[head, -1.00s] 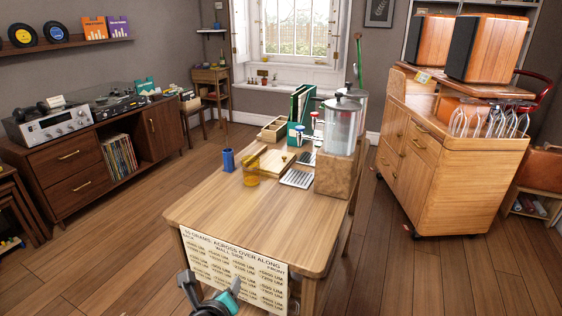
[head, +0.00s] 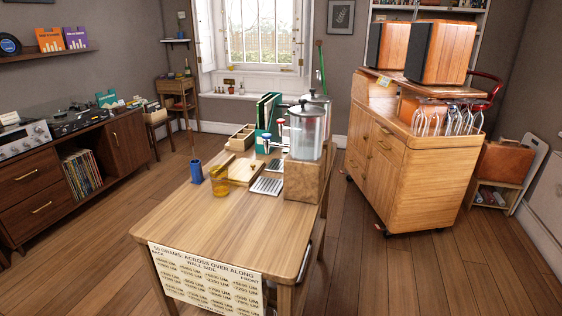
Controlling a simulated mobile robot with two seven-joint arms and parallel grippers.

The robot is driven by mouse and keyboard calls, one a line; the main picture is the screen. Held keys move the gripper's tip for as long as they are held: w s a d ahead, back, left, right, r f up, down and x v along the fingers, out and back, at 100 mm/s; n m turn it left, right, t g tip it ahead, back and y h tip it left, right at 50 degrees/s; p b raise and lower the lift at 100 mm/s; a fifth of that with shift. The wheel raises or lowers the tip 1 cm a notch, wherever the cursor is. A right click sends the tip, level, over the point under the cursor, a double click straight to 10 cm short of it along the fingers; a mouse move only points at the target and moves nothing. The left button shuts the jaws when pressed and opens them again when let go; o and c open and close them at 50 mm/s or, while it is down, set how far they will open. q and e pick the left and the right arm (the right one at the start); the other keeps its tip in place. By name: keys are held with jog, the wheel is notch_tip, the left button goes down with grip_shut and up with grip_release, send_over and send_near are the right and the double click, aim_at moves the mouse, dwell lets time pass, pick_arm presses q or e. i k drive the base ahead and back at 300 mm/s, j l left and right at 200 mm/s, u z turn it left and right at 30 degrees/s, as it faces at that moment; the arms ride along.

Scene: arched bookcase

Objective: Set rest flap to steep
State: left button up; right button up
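I cannot clearly make out a rest flap in the head view. A pale wooden board (head: 243,171) lies on the table (head: 205,228), and a slatted grey-white piece (head: 267,186) lies beside it. Whether either is the flap or has a hinge is too small to tell. A printed sheet (head: 205,279) hangs on the table's near side, with rows of figures and the words "across over along" and "wall side". Neither of my grippers is in view.
On the table stand a blue cup (head: 196,171), an amber glass (head: 219,181), a clear dispenser (head: 306,134) on a brown block (head: 303,181), and green folders (head: 267,115). A wooden cart (head: 432,170) with glasses stands right. Floor (head: 400,275) is open between.

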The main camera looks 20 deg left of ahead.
aim_at(244, 170)
jog(key=j+z, duration=1.15)
jog(key=k+j+z, duration=0.1)
jog(key=z, duration=0.3)
jog(key=j, duration=0.1)
